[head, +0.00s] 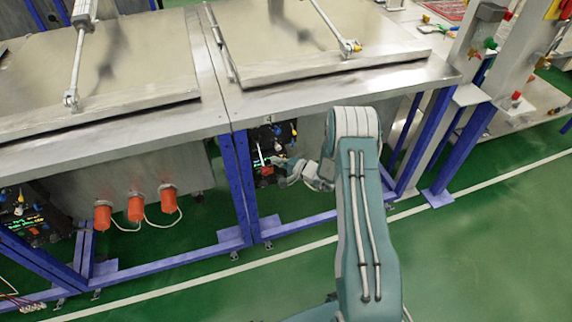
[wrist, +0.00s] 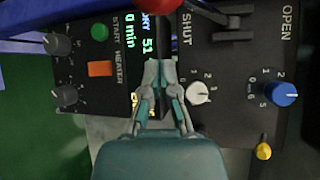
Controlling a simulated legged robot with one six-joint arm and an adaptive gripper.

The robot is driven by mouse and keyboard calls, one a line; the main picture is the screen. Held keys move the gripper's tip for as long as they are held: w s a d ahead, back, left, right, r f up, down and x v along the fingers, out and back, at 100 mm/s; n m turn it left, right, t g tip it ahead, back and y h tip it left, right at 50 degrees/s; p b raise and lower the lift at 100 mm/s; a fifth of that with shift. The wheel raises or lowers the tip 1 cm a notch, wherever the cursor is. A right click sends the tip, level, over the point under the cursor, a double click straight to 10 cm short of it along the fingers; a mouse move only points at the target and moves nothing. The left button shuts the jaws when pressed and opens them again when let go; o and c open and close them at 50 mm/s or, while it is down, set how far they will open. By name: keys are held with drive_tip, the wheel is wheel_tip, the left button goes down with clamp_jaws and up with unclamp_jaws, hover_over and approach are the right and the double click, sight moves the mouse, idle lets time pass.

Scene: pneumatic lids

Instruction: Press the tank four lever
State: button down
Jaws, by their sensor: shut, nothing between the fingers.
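A black lever (wrist: 234,22) sits on a dark panel (wrist: 240,120) between the words SHUT and OPEN, near the top of the wrist view. No tank number is readable, so I cannot tell which tank it serves. My gripper (wrist: 161,66) is shut and empty, left of and below the lever in the wrist view and apart from it. Its fingertips cover part of the neighbouring display panel. In the head view my gripper (head: 277,164) is beside a dark control panel (head: 272,138) under the right tank (head: 325,45); the lever is not distinguishable there.
White (wrist: 198,93) and blue (wrist: 285,94) knobs and a yellow lever (wrist: 263,151) are close by. The heater panel has an orange switch (wrist: 100,69) and a green button (wrist: 99,32). Blue frame legs (head: 245,185) stand beside the panel; green floor (head: 480,240) is open in front.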

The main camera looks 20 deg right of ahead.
drive_tip(key=s+a, duration=0.2)
drive_tip(key=s, duration=0.1)
drive_tip(key=shift+a+r, duration=0.3)
drive_tip(key=shift+r, duration=0.05)
drive_tip(key=shift+r, duration=0.1)
drive_tip(key=shift+s+r, duration=0.1)
drive_tip(key=shift+r, duration=0.1)
drive_tip(key=shift+s+r+m+g, duration=0.2)
drive_tip(key=shift+m+g, duration=0.1)
drive_tip(key=shift+g, duration=0.1)
